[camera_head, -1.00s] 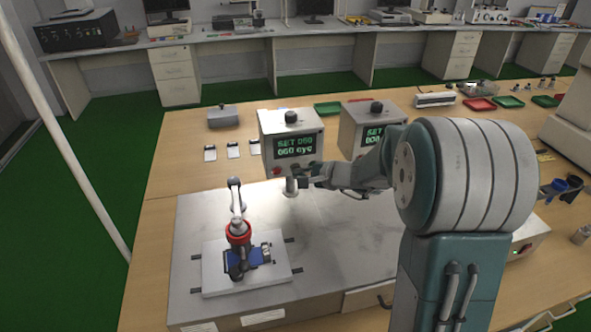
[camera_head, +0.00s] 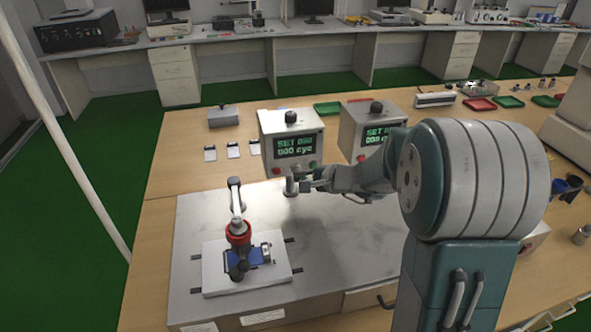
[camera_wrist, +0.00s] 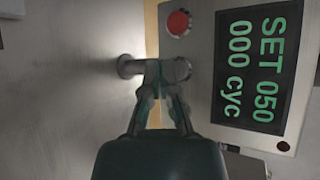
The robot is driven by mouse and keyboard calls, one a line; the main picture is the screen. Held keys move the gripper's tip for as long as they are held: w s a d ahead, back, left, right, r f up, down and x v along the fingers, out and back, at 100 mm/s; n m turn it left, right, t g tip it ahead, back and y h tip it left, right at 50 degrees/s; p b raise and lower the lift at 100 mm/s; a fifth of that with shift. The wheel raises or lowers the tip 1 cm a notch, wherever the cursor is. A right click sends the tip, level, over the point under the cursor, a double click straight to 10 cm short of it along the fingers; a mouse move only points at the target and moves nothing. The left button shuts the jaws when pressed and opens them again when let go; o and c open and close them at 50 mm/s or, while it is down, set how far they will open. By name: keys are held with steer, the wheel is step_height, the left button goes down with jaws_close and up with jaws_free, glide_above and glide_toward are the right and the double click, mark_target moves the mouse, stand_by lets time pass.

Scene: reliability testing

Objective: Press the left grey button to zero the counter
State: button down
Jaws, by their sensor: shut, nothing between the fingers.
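The left counter box (camera_head: 268,140) is grey with a dark knob on top and a green display (camera_head: 296,146). In the wrist view its display (camera_wrist: 252,65) is turned sideways and reads SET 050, 000 cyc. A red button (camera_wrist: 178,23) is on its panel. My gripper (camera_wrist: 165,68) is shut and empty, with its fingertips at the lower part of the panel below the display. A round grey part (camera_wrist: 183,69) shows at the fingertips; I cannot tell whether it is the grey button or whether they touch it. In the head view my gripper (camera_head: 300,181) is in front of the left box.
A second counter box (camera_head: 352,135) stands to the right, partly behind my arm. A short metal post (camera_head: 291,187) stands by my gripper. The metal bench top (camera_head: 330,240) is mostly clear.

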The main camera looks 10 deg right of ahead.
steer(key=s, duration=0.5)
stand_by(0.6)
stand_by(0.5)
steer(key=s+a+r+n+g+h, duration=0.1)
steer(key=s+a+r+n+g, duration=0.25)
steer(key=s, duration=0.35)
steer(key=s+a+r+n+g+h, duration=0.1)
steer(key=s+a+r+n+g, duration=0.15)
steer(key=s+n, duration=0.4)
steer(key=s+d+r+n+t+h, duration=0.1)
steer(key=s+d+h, duration=0.4)
steer(key=s, duration=0.7)
steer(key=r+n+h, duration=0.1)
steer(key=n, duration=0.1)
steer(key=shift+d+n+t, duration=0.2)
steer(key=shift+n+t, duration=0.1)
steer(key=shift+n, duration=0.1)
